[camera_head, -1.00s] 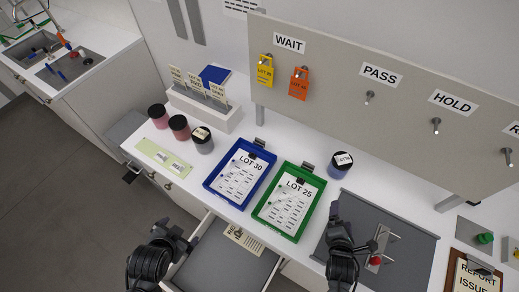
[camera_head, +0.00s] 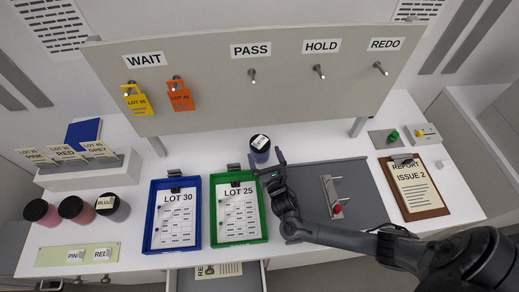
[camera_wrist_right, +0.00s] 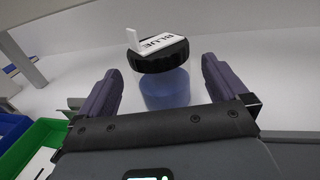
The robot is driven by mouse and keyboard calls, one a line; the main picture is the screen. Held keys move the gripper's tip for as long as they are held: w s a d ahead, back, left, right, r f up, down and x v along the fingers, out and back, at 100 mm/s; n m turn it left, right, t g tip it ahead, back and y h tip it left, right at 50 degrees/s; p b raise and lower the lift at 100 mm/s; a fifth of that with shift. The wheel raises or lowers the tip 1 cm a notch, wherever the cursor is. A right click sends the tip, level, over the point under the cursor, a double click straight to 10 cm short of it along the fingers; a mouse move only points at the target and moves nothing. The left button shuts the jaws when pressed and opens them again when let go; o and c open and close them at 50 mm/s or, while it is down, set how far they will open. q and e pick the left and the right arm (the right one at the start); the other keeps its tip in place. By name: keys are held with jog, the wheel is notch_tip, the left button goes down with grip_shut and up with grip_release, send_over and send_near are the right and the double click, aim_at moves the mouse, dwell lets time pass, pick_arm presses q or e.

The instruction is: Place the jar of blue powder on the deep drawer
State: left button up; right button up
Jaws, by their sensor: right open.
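The jar of blue powder (camera_head: 261,150) has a black lid with a white tag and stands upright on the counter behind the green tray. In the right wrist view the jar (camera_wrist_right: 165,88) shows blue powder and a tag reading BLUE. My right gripper (camera_head: 267,166) is open at the jar. In its wrist view (camera_wrist_right: 160,92) the jar appears between the two spread fingers, with a gap on each side. An open grey drawer (camera_head: 250,281) shows at the bottom edge, mostly cut off, with a card (camera_head: 218,270) at it. My left gripper is out of view.
A blue tray (camera_head: 150,215) and a green tray (camera_head: 214,215) lie left of the gripper. Three other jars (camera_head: 75,209) stand at the left. A grey mat (camera_head: 350,170) with a handled fixture (camera_head: 333,198) and a clipboard (camera_head: 440,210) lie right. A tag board (camera_head: 210,90) stands behind.

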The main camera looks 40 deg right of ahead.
aim_at(260, 145)
jog(key=shift+r+x, duration=0.2)
jog(key=shift+x, duration=1.1)
jog(key=shift+r+x, duration=0.15)
jog(key=shift+x, duration=1.15)
jog(key=shift+a, duration=0.1)
jog(key=c, duration=0.9)
jog(key=shift+c, duration=0.3)
